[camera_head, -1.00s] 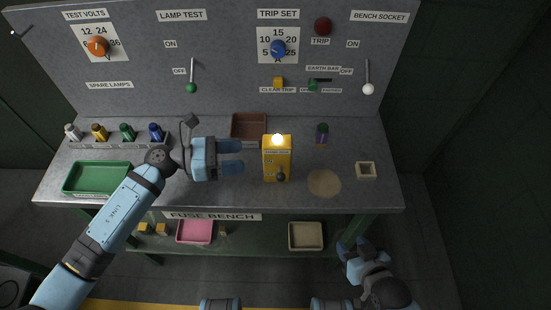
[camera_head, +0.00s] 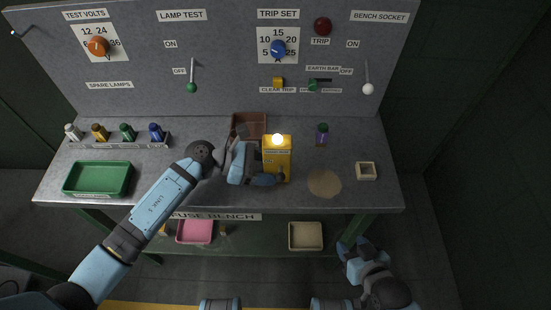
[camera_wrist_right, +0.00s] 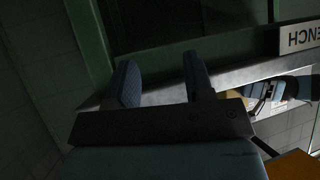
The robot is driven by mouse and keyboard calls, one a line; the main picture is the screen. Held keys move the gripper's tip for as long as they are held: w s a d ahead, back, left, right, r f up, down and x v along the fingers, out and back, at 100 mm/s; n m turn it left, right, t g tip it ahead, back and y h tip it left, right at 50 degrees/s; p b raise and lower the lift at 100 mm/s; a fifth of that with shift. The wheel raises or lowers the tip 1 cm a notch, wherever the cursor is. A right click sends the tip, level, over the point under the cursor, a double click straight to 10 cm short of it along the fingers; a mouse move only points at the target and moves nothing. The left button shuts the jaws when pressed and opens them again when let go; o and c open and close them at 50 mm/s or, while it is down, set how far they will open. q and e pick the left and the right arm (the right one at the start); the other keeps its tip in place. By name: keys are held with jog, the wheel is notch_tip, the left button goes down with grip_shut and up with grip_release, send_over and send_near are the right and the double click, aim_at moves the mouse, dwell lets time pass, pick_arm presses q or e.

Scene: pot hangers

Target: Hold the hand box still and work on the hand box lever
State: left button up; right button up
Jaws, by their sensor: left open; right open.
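The hand box (camera_head: 278,150) is a yellow upright box on the bench, with a lit pale lamp on top. Its dark lever knob (camera_head: 282,177) shows low on the front. My left gripper (camera_head: 262,167) is open at the left side of the box, one finger reaching across its lower front near the lever. The other finger is partly hidden, and I cannot tell whether either touches the box. My right gripper (camera_head: 357,245) is open and empty, low in front of the bench at the right. Its two fingers (camera_wrist_right: 162,82) are apart in the right wrist view.
On the bench (camera_head: 225,200) are a green tray (camera_head: 98,165), a rack of spare lamps (camera_head: 118,146), a brown tray (camera_head: 250,117), a purple-and-green lamp (camera_head: 322,134), a round tan disc (camera_head: 324,183) and a small cream square holder (camera_head: 366,171). The switch panel (camera_head: 230,60) rises behind.

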pick_arm(q)
jog(key=shift+d+f, duration=0.25)
jog(key=shift+d, duration=0.4)
